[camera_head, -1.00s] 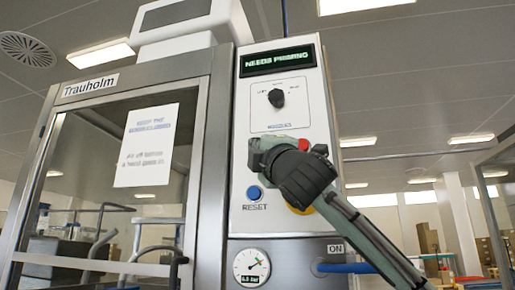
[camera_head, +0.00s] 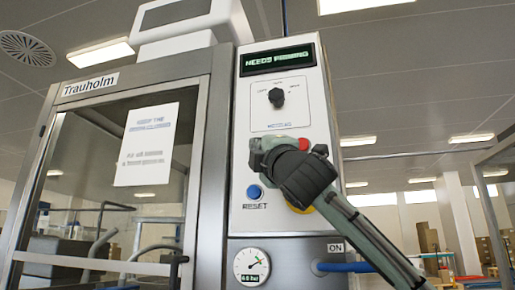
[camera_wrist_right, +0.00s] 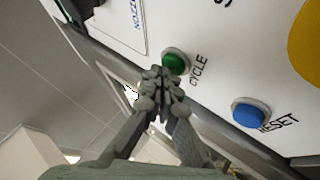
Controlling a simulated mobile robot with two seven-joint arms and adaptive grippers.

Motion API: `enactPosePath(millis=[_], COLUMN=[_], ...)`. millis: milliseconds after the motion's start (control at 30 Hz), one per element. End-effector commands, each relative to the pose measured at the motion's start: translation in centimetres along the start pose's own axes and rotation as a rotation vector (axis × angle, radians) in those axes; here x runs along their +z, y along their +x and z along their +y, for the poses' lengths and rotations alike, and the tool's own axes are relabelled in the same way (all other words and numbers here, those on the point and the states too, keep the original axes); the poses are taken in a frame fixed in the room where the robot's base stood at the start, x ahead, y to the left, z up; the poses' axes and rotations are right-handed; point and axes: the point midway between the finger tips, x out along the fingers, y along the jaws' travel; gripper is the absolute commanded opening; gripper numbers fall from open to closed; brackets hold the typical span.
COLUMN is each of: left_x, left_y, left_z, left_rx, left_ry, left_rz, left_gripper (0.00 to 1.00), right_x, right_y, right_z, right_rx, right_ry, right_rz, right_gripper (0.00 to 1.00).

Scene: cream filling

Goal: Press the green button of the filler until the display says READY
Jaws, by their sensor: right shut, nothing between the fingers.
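The filler's display (camera_head: 276,60) reads NEEDS PRIMING in green letters on black. In the right wrist view the green button (camera_wrist_right: 176,62), labelled CYCLE, sits on the white panel. My right gripper (camera_wrist_right: 161,79) is shut and empty, its fingertips right beside the lower-left edge of the button in that picture. Whether they touch it I cannot tell. In the head view my right gripper (camera_head: 264,155) is in front of the panel and hides the green button. My left gripper is in neither view.
A blue RESET button (camera_head: 254,192) is close by; it also shows in the right wrist view (camera_wrist_right: 250,112). A black knob (camera_head: 276,97) is above, and a pressure gauge (camera_head: 252,265) below. A red button (camera_head: 304,144) and a yellow disc (camera_wrist_right: 306,45) are partly hidden in the head view.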

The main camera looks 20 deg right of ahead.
Motion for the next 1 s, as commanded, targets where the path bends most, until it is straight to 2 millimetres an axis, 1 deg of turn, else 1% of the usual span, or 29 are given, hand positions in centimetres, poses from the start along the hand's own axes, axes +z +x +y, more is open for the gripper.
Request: enactPosePath(millis=[567, 1000], left_x=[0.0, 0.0], left_y=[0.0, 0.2], left_z=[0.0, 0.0], left_rx=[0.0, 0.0], left_ry=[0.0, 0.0], left_rz=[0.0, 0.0], left_gripper=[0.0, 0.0], right_x=[0.2, -0.7], right_y=[0.2, -1.1], right_z=[-0.2, 0.7], right_rx=[-0.001, 0.0], right_ry=[0.0, 0.0], right_rz=[-0.002, -0.001], right_gripper=[0.0, 0.0])
